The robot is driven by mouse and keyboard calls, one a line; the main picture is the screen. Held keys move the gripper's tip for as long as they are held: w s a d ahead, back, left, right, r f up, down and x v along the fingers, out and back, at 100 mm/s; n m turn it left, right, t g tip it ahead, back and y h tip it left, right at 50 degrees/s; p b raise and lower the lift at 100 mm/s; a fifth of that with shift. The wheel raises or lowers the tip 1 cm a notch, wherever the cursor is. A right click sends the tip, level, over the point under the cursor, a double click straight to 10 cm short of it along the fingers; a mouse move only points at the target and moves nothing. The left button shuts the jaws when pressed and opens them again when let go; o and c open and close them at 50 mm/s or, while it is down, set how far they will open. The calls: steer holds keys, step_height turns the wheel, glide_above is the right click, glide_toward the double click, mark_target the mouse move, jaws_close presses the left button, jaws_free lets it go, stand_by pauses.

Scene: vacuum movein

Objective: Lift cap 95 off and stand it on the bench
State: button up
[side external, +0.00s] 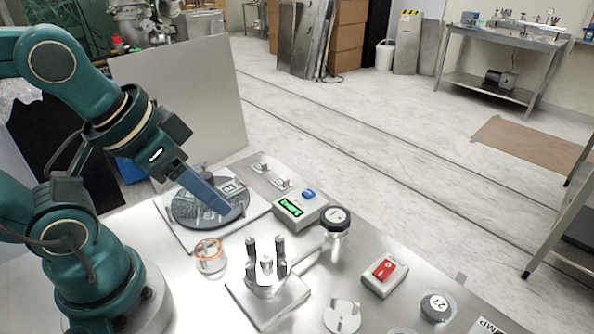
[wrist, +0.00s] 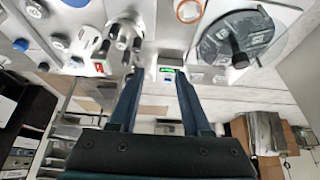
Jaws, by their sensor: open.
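A black-topped round cap (side external: 335,219) sits on the upturned end of a side pipe on a metal fitting (side external: 265,280); its marking is too small to read. A second dark cap marked 27 (side external: 436,304) sits at the front right. No number 95 is legible on either. My gripper (side external: 230,212) points down and right over the dark round plate (side external: 190,218), apart from both caps. In the wrist view my gripper (wrist: 158,78) is open, with nothing between its two fingers. The fitting also shows in the wrist view (wrist: 122,32).
A box with a lit green display (side external: 291,208) stands behind the side pipe. A glass jar with an orange rim (side external: 209,254), a red switch box (side external: 384,273) and a pale disc (side external: 342,316) stand on the bench. Bare bench lies between these items.

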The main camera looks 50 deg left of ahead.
steer(key=o, duration=0.8)
steer(key=shift+o, duration=0.2)
steer(key=w+a+r+m+t, duration=0.3)
steer(key=w+r+m+t, duration=0.45)
steer(key=w, duration=0.75)
steer(key=m+g+h, duration=0.8)
steer(key=m+h, duration=0.2)
steer(key=h, duration=0.1)
glide_above(266, 257)
steer(key=w+a, duration=0.2)
steer(key=w, duration=0.3)
step_height(266, 257, down, 10)
steer(key=s+a+f+n+g+h, duration=0.2)
steer(key=s+f+g, duration=0.15)
steer(key=s, duration=0.25)
steer(key=shift+m+t, duration=0.25)
steer(key=shift+t, duration=0.15)
steer(key=shift+a+f+x, duration=0.1)
steer(key=shift+f+x, duration=0.1)
steer(key=shift+x, duration=1)
steer(key=shift+a+f+x, duration=0.1)
steer(key=shift+f+x, duration=0.1)
steer(key=shift+x, duration=1.05)
